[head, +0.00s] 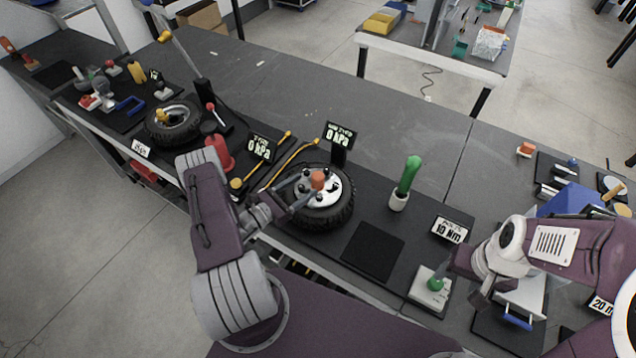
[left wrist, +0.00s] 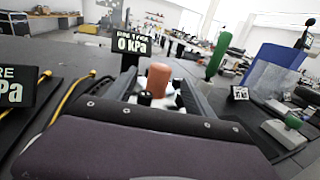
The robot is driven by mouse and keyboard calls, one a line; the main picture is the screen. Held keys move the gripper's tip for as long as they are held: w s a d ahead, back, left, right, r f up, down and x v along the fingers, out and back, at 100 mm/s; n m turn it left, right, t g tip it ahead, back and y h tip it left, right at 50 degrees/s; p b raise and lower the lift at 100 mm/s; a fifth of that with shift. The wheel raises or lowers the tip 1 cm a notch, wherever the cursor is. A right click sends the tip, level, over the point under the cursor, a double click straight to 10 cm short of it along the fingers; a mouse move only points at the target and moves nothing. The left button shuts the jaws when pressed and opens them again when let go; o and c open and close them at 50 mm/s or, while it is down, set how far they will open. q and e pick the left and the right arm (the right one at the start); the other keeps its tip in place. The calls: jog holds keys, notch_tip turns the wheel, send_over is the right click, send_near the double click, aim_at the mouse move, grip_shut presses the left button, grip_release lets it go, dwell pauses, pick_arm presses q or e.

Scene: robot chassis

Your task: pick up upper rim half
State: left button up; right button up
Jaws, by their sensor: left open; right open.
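The upper rim half (head: 327,194) is a silver disc with an orange knob (head: 317,178) and dark studs. It sits in the black tire (head: 322,218) on the bench. My left gripper (head: 300,193) is open at the left of the knob, its fingers reaching over the rim. In the left wrist view the orange knob (left wrist: 158,80) stands between the fingers; my own gripper body hides most of the rim there. I cannot tell whether the fingers touch the knob. My right gripper (head: 485,290) is open and empty at the right, near a green-knobbed block.
A pressure display (head: 340,137) reading 0 kPa stands behind the tire. A green-handled tool (head: 408,176) stands upright in a white holder to the right. A black pad (head: 373,251) lies bare in front. A red cone-shaped part (head: 220,152) and another tire (head: 173,123) are left.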

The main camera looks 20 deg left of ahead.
aim_at(313, 180)
pick_arm(q)
jog(key=shift+w+d, duration=0.45)
jog(key=shift+w, duration=0.15)
jog(key=shift+w+d+r, duration=0.15)
jog(key=shift+w, duration=0.1)
jog(key=p+x, duration=0.1)
jog(key=x, duration=0.3)
jog(key=shift+w+d, duration=0.1)
jog(key=shift+w, duration=0.2)
jog(key=shift+s, duration=0.15)
jog(key=c, duration=0.9)
grip_shut()
